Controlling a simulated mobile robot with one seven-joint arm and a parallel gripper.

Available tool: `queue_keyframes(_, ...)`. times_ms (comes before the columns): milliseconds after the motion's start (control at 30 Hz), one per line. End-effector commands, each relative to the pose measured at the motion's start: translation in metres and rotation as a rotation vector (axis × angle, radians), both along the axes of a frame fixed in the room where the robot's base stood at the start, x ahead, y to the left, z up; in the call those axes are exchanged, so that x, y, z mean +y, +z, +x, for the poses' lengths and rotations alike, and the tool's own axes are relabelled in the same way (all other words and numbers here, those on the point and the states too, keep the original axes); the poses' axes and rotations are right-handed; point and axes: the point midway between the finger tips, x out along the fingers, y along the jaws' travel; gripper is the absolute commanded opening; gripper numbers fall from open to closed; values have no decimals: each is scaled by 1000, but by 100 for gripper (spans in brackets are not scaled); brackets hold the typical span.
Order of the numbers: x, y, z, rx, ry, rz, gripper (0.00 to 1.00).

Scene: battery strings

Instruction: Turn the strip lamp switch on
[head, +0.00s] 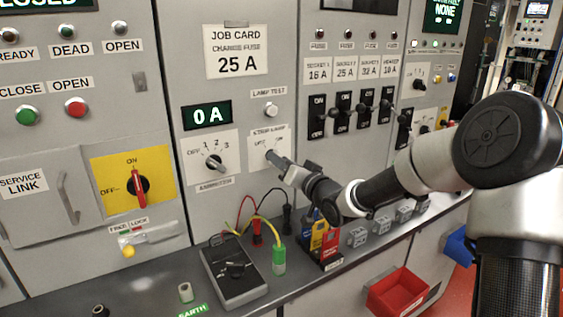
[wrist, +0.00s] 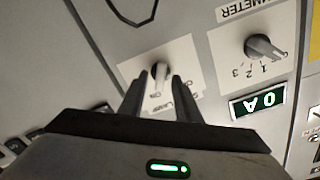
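The strip lamp switch (wrist: 160,71) is a small grey rotary knob on a white plate (wrist: 196,57), which also shows in the head view (head: 256,147) below the white lamp test button. My gripper (wrist: 159,82) is open, with one dark finger on each side of the knob. Light plate shows between the fingers and the knob, so I see no clear grip. In the head view my gripper (head: 273,158) reaches the plate from the right and hides most of the knob. The OFF and ON marks are partly hidden, so I cannot tell the knob's setting.
The ammeter selector (head: 212,161) is just left, under the 0 A display (head: 206,115). Black breaker switches (head: 342,111) are to the right. A red bin (head: 397,292) hangs lower right.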

Motion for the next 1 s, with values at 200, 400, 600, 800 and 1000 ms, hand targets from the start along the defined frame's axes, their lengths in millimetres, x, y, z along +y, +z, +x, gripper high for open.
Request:
queue_keyframes(200, -2, 1, -3, -2, -1, -1, 30)
queue_keyframes(400, -20, 2, -28, -2, -2, -3, 30)
queue_keyframes(600, -49, 2, -69, -1, -4, -3, 30)
queue_keyframes(800, -74, 2, -108, -1, -3, -3, 30)
queue_keyframes(1000, -92, 1, -135, 0, -1, -1, 30)
